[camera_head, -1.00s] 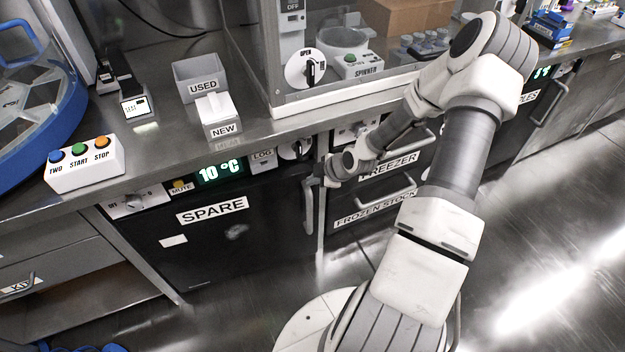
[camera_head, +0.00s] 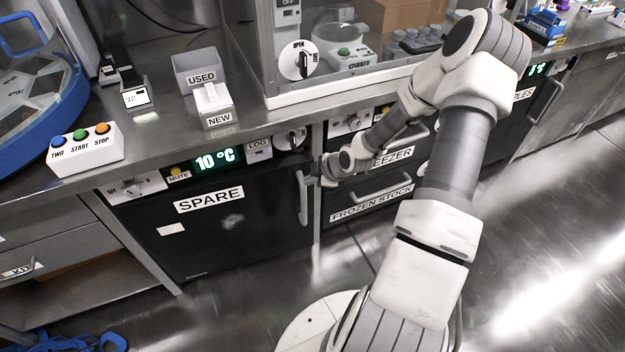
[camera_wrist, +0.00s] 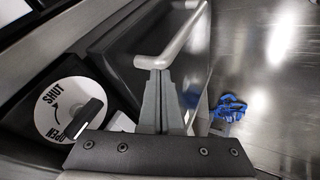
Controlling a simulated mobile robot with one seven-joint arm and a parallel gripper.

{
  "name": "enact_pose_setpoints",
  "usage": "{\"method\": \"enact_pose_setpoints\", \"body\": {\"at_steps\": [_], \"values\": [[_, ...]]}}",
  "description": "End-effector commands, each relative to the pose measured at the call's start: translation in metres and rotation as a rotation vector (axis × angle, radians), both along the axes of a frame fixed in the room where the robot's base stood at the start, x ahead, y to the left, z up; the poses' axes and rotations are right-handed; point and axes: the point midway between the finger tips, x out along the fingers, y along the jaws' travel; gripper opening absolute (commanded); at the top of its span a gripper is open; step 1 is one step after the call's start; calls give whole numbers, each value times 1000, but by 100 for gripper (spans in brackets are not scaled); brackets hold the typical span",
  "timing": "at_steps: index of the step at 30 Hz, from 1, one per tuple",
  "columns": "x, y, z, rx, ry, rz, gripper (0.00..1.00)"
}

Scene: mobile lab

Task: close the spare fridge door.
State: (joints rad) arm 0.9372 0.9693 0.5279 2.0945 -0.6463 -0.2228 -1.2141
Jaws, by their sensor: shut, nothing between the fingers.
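The spare fridge door (camera_head: 240,235) is a black panel labelled SPARE under the bench in the head view. It looks nearly in line with the front of the bench; I cannot tell whether it is fully seated. Its pale vertical handle (camera_head: 303,198) is at its right edge, and the handle shows as a grey bar (camera_wrist: 176,42) in the wrist view. My gripper (camera_head: 326,170) is beside the handle's upper end. In the wrist view its fingers (camera_wrist: 158,76) are shut and empty, right at the handle's end; contact is unclear.
A round SHUT/OPEN dial (camera_wrist: 62,108) with a black lever is close to the fingers, on the control panel above the door. The freezer drawers (camera_head: 375,190) are to the right. Bare floor lies in front of the door. A blue item (camera_head: 75,340) lies on the floor at lower left.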

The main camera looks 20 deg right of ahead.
Motion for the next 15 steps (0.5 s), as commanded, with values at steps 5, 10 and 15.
{"method": "enact_pose_setpoints", "body": {"at_steps": [5,10,15], "values": [[-11,-9,25,-3,0,-5,0],[-30,-20,54,-1,-1,-4,0],[-43,-27,72,0,-1,-3,0]]}}
